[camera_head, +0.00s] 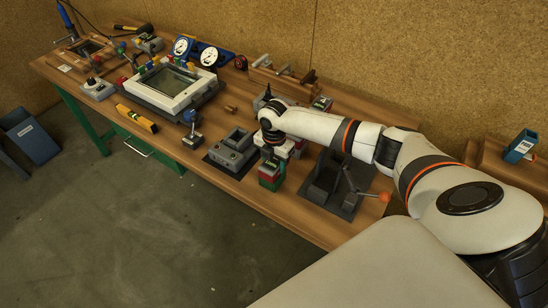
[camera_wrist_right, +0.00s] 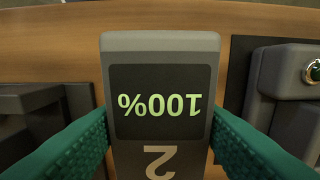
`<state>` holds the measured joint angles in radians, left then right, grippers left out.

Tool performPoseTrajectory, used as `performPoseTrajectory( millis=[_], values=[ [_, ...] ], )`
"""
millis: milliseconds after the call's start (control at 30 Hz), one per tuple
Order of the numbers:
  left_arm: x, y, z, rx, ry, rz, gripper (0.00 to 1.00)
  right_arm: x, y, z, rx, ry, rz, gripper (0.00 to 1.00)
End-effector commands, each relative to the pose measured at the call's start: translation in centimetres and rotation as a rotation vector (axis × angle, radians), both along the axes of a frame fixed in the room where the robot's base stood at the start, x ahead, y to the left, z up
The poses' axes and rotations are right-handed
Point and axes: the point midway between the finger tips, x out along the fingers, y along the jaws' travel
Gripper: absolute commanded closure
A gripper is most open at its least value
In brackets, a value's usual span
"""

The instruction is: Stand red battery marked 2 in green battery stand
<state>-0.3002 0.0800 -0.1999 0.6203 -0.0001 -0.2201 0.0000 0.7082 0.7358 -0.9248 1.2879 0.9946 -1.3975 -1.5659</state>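My right gripper (camera_head: 270,150) is over the front of the bench, pointing down. In the right wrist view, its green finger pads lie against both sides of a battery (camera_wrist_right: 160,42). That battery has a grey face, a dark screen reading 100% and a 2, both upside down in this view. In the head view, a small block with red and green parts (camera_head: 270,177) shows just below the gripper. I cannot tell there where battery ends and any green stand begins, or whether the battery is lifted. My left gripper is not in view.
A grey device (camera_head: 232,150) on a dark mat is close left of the gripper. A dark grey fixture with an orange-knobbed lever (camera_head: 383,197) is close right. A framed glass panel (camera_head: 172,86), gauges (camera_head: 209,56) and a yellow level (camera_head: 137,118) are farther left.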

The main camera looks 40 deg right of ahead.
Motion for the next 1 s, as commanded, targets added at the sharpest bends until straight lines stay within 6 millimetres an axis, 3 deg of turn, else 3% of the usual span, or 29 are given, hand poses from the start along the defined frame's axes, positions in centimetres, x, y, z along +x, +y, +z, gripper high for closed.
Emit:
performPoseTrajectory(
  millis=[33, 133, 533, 1000],
  values=[
    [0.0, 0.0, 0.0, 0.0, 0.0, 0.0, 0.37, 0.1, 0.0, 0.1, 0.001, -0.002, 0.0, 0.42],
    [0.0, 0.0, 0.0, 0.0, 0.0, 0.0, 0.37, 0.1, 0.0, 0.1, 0.0, -0.001, 0.0, 0.26],
    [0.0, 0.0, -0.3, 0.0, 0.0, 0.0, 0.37, 0.1, 0.0, 0.7, 0.0, -0.002, 0.001, 0.25],
    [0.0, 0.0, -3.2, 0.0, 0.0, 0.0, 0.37, 0.1, 0.0, 9.7, 0.0, -0.005, 0.002, 0.25]
  ],
)
